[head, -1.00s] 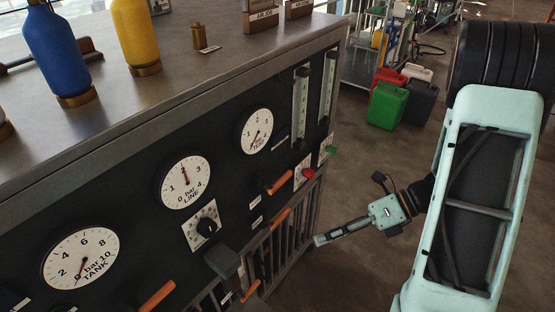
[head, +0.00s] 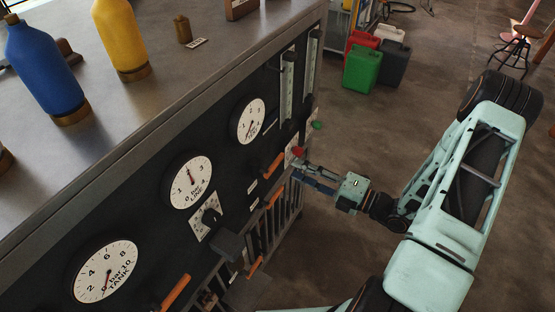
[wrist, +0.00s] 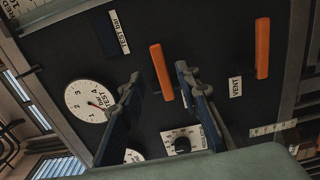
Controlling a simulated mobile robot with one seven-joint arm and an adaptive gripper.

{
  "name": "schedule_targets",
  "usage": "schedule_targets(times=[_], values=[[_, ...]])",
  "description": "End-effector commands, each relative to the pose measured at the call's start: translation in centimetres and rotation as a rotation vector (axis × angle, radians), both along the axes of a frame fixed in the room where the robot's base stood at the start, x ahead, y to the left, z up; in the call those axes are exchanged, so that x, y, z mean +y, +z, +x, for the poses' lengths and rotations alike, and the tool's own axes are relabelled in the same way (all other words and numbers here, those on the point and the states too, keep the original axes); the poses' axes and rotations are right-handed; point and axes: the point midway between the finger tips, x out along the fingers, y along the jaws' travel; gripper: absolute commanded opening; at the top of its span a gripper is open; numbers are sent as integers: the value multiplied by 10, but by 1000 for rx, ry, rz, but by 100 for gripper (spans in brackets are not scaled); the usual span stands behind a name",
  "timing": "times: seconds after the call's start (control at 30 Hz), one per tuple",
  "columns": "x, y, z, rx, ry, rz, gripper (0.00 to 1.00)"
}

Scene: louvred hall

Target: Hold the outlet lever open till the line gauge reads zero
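The line gauge (head: 190,182) is on the dark panel, its needle pointing straight up near 2. One orange lever (wrist: 161,70) shows in the wrist view between my fingertips; I cannot read a label for it. A second orange lever (wrist: 262,48) stands right of it, beside a VENT label (wrist: 236,87). In the head view, orange levers (head: 274,166) show below the test gauge. My gripper (head: 306,175) is at the panel's right part, fingers open. In the wrist view my gripper (wrist: 159,82) straddles the first lever's lower end; contact cannot be told.
The tank gauge (head: 106,272), test gauge (head: 251,121) and regulator knob (head: 210,216) share the panel. Red (head: 298,151) and green (head: 317,125) knobs sit near the gripper. Blue (head: 45,65) and yellow (head: 127,38) bottles stand on top. Open floor lies right.

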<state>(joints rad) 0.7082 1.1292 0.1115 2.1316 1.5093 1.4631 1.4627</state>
Motion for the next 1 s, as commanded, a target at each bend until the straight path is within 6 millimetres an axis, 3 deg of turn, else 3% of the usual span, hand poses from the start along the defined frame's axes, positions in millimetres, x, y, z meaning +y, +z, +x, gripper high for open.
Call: schedule_targets(times=[0.37,1.0], values=[[46,0,29,-2,5,-1,30],[61,0,40,-2,2,-1,30]])
